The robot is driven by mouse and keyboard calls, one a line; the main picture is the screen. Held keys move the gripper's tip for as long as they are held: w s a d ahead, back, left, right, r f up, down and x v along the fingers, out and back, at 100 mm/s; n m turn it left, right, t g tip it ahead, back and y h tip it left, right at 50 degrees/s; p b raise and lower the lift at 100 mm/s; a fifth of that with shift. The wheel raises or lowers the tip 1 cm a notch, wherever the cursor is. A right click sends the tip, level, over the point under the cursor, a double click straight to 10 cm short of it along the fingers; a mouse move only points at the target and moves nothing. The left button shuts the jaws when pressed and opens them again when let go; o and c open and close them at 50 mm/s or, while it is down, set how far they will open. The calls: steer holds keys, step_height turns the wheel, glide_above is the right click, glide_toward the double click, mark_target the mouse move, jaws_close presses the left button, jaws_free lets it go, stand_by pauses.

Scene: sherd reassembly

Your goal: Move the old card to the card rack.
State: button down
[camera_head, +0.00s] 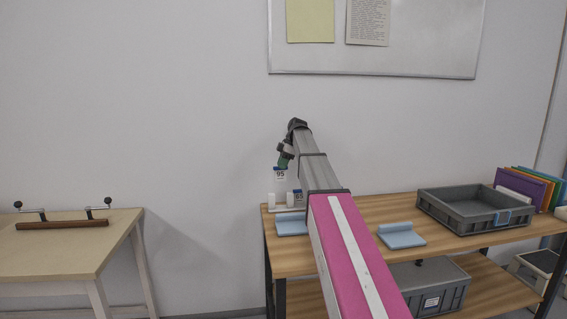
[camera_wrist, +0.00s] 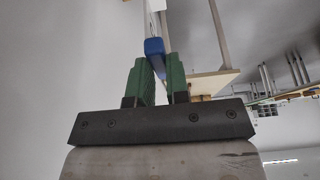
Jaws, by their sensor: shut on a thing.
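A white card marked 95 (camera_head: 280,175) with a blue top edge hangs from my gripper (camera_head: 283,163) in the head view. The gripper's green fingers (camera_wrist: 161,82) are shut on its blue top (camera_wrist: 154,47) in the wrist view. A second card, marked 65 (camera_head: 298,195), stands lower and to the right, partly behind my arm. A small white holder with upright posts (camera_head: 271,200) stands on the shelf's left end, below the held card. The held card's lower edge is close above it; I cannot tell whether they touch. Nothing in view tells which card is old.
The wooden shelf table (camera_head: 355,212) carries light blue L-shaped blocks (camera_head: 402,236), (camera_head: 291,226), a grey tray (camera_head: 470,212) and coloured folders (camera_head: 525,188). A lidded grey box (camera_head: 432,290) sits below. A separate table (camera_head: 65,245) is at left.

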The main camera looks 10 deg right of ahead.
steer(key=shift+f, duration=2.25)
steer(key=shift+d+f, duration=0.1)
steer(key=shift+f, duration=0.05)
steer(key=shift+f, duration=1.1)
steer(key=shift+f, duration=0.15)
steer(key=shift+f, duration=0.7)
steer(key=shift+f, duration=0.1)
steer(key=shift+f, duration=1.15)
